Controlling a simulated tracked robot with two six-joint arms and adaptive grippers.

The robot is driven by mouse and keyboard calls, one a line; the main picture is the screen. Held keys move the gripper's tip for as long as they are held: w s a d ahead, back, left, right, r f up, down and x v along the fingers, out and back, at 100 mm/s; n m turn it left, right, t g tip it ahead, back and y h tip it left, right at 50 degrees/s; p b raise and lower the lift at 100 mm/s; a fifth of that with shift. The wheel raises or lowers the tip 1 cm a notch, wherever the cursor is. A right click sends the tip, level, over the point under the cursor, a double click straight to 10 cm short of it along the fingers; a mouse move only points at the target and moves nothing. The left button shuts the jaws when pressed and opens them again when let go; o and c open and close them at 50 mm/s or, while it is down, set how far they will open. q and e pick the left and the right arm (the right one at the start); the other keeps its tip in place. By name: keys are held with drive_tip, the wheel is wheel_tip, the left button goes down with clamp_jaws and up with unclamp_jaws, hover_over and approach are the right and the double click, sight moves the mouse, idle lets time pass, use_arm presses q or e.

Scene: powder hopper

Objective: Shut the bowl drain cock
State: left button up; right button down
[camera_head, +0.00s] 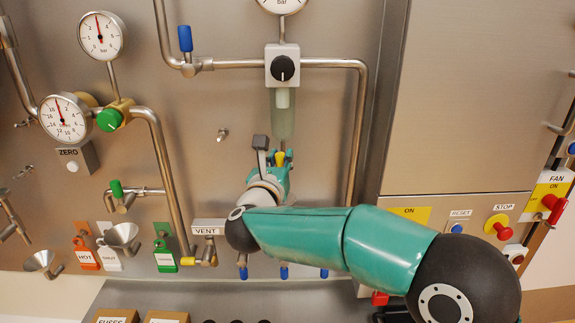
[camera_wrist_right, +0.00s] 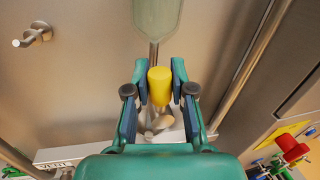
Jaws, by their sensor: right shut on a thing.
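The bowl drain cock has a yellow handle (camera_head: 280,159), just below the greenish filter bowl (camera_head: 282,117). In the right wrist view the yellow handle (camera_wrist_right: 160,86) stands between the two fingers, with a metal stem behind it. My right gripper (camera_wrist_right: 160,78) is shut on this handle. In the head view the right gripper (camera_head: 277,172) is partly hidden by its own wrist, and most of the cock is covered. Whether the cock's bore is open or shut cannot be told. My left gripper is in neither view.
A regulator with a black knob (camera_head: 283,68) sits above the bowl (camera_wrist_right: 157,18). A blue-handled valve (camera_head: 185,39) is upper left, and a yellow-handled VENT valve (camera_head: 200,260) lower left. A pipe (camera_head: 358,130) runs down on the right. Red STOP button (camera_head: 498,227) is farther right.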

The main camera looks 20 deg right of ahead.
drive_tip(key=w+a+f+n+t+y+b, duration=0.1)
drive_tip(key=a+f+n+t+y+b, duration=0.2)
drive_tip(key=n+b, duration=1)
drive_tip(key=shift+w+a+f+n+t, duration=0.25)
drive_tip(key=shift+a+f+n, duration=0.9)
drive_tip(key=shift+n, duration=2.05)
drive_tip(key=shift+s+d+f+y, duration=0.1)
drive_tip(key=shift+d+f+y, duration=0.1)
drive_tip(key=shift+f+y, duration=0.2)
drive_tip(key=c, duration=1)
unclamp_jaws()
drive_tip(key=shift+r, duration=0.15)
drive_tip(key=shift+d+r, duration=0.1)
drive_tip(key=shift+s, duration=0.1)
